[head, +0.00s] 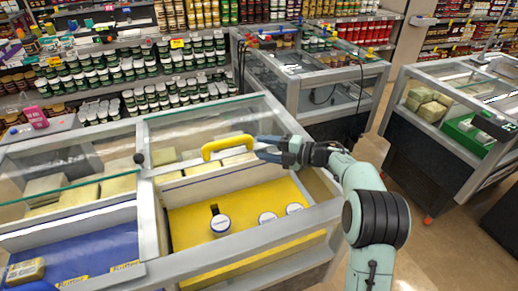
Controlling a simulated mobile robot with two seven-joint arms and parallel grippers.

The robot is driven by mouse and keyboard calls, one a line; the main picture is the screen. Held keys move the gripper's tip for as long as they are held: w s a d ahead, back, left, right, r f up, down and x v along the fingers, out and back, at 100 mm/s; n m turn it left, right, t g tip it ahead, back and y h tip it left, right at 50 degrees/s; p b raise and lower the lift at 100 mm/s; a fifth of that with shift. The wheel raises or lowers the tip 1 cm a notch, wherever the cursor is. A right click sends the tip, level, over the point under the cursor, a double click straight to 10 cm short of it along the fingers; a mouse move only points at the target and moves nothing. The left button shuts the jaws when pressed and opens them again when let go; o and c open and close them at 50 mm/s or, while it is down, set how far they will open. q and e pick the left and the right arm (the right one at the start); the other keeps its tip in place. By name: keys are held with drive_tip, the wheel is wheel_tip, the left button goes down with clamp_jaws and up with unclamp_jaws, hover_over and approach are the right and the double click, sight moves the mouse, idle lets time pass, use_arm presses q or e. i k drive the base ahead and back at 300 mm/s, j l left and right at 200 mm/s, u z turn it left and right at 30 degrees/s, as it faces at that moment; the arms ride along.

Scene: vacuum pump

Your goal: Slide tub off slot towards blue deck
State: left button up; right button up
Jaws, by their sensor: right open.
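Three round tubs with white lids stand on the yellow deck (190,229) of the open middle chest. The nearest tub (220,225) is at the left, with a small dark mark just behind it. The other two tubs, one in the middle (267,218) and one at the right (294,208), sit farther right. The blue deck (85,255) lies in the chest at the left, beyond a grey divider. My right gripper (264,148) is open above the back of the yellow deck, beside the right end of a yellow handle (227,146). Contact is unclear. My left gripper is out of view.
Glass lids and grey frames (151,215) edge the chests, and a raised divider separates the yellow and blue decks. Yellow blocks (118,186) lie behind. A butter pack (26,271) sits at the far left. Other chests (440,120) stand at the right across open floor.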

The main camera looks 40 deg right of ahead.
sight(220, 224)
drive_tip(key=k+l, duration=1.2)
drive_tip(key=k, duration=0.05)
